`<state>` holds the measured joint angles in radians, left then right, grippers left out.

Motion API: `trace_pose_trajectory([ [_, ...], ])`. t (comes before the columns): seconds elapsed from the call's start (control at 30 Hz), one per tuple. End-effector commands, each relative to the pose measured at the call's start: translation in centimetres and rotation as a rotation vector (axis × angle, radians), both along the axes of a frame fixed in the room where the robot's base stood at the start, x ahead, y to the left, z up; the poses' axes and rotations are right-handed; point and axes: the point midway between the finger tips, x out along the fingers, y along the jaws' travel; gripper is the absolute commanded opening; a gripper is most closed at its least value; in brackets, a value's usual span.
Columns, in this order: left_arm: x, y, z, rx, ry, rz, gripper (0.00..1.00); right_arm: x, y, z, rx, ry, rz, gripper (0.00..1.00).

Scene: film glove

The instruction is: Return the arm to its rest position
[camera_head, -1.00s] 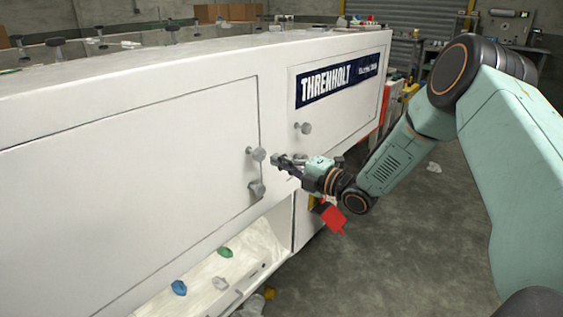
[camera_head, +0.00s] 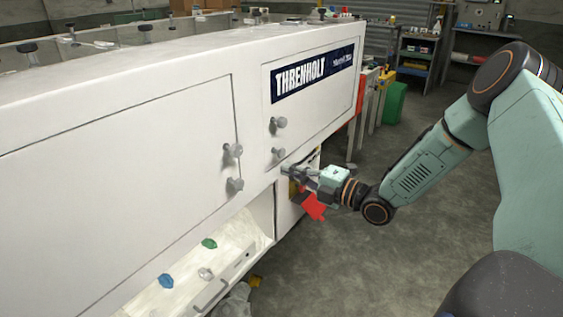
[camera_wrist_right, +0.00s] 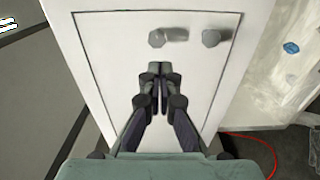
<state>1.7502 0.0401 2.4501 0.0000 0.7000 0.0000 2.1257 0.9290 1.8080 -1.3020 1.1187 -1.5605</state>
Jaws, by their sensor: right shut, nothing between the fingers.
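My right gripper (camera_head: 290,172) is shut and empty in the head view, in front of the lower right part of the white machine (camera_head: 130,135). My right arm (camera_head: 420,180) reaches in from the right side. In the right wrist view the gripper (camera_wrist_right: 158,72) has its two fingers together, over a white door panel (camera_wrist_right: 105,50). Two grey knobs show above the fingertips there, one at the middle (camera_wrist_right: 157,38) and one to the right (camera_wrist_right: 211,38). I cannot tell whether the fingertips touch the panel. My left gripper is not in view.
An open bay (camera_head: 225,245) low in the machine holds a blue knob (camera_head: 166,281), a green knob (camera_head: 209,243) and a pale one (camera_head: 206,274). A red part (camera_head: 313,206) shows just below the gripper. Open grey floor (camera_head: 400,270) lies on the right. Shelves stand behind.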

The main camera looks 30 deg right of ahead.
Motion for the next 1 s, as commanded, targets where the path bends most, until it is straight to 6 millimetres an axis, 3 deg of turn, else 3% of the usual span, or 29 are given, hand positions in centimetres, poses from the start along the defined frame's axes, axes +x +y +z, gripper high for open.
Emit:
trace_pose_trajectory([
  [0.37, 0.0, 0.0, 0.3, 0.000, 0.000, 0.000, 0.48, -0.8, -0.3, 0.0, 0.014, 0.005, 0.000, 0.00],
  [0.47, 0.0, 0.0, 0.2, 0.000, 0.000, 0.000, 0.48, -0.7, -0.4, -0.3, 0.091, 0.053, -0.005, 0.00],
  [0.57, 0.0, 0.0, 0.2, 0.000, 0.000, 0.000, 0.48, -0.6, -1.1, -1.3, 0.282, 0.177, -0.071, 0.00],
  [0.67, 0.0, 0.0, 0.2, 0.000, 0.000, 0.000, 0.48, -0.9, -0.9, -3.1, 0.544, 0.350, -0.168, 0.00],
  [0.83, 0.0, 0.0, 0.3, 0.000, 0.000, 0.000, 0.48, -3.2, 2.4, -8.4, 0.953, 0.700, -0.368, 0.00],
  [1.0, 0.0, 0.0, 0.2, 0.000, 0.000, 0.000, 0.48, -9.9, 7.3, -15.3, 1.266, 1.064, -0.696, 0.00],
])
